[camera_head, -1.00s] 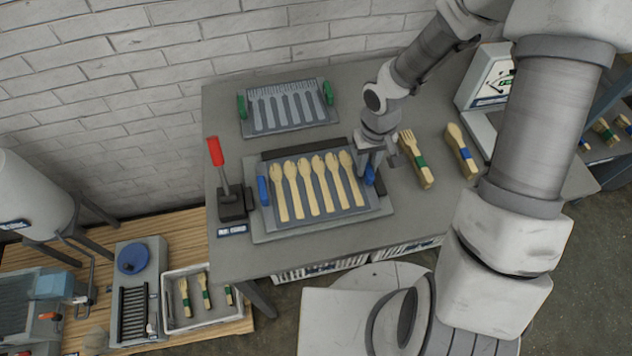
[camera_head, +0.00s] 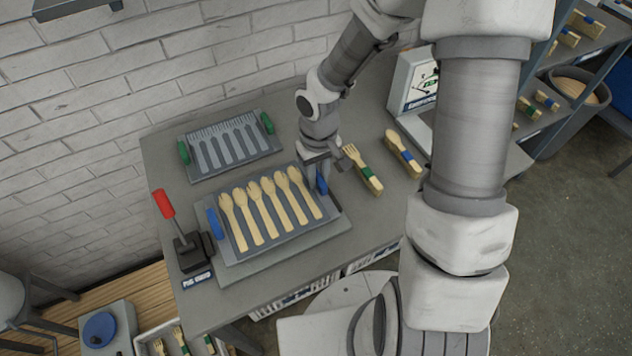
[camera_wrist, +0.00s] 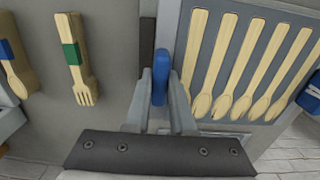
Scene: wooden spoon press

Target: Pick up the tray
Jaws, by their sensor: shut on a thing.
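The grey tray (camera_head: 284,246) with blue handles holds a row of several wooden spoons (camera_head: 265,214) and sits on the press's grey base plate. My gripper (camera_head: 318,178) is at the tray's right end, shut on the right blue handle (camera_head: 322,183). In the wrist view that blue handle (camera_wrist: 161,75) stands between my two fingers, and the tray (camera_wrist: 185,62) with its spoons lies to the right. The left blue handle (camera_head: 213,223) is free. I cannot make out any gap between the tray and the plate.
A second grey tray (camera_head: 232,160) with green handles and empty slots lies behind. Banded bundles of wooden forks (camera_head: 362,170) and spoons (camera_head: 403,153) lie right of my gripper. A red-handled lever (camera_head: 164,205) stands at the press's left. A brick wall (camera_head: 170,60) is behind the table.

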